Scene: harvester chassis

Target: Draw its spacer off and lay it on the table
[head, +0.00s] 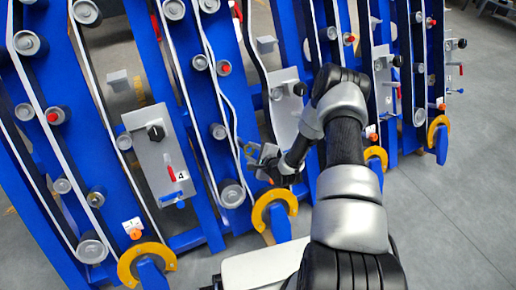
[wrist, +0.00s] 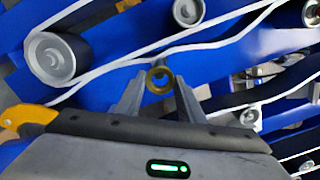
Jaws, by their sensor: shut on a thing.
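The spacer (wrist: 159,80) is a small brass-coloured ring, seen face-on between my fingertips in the wrist view. My gripper (wrist: 160,84) is shut on it, one finger on each side. In the head view my gripper (head: 256,155) is in front of a blue upright, just above a yellow hook-shaped part. The spacer cannot be made out there. I cannot tell whether it still sits on a pin. A pale flat top (head: 262,269) shows low in the head view, partly hidden by my arm; it may be the table.
Blue uprights (head: 168,65) carry grey rollers (head: 231,193) and white belts close around my gripper. A grey plate marked 4 (head: 158,150) is to the left. Yellow hooks (head: 146,262) stick out at the bottom. Grey floor (head: 455,215) is clear on the right.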

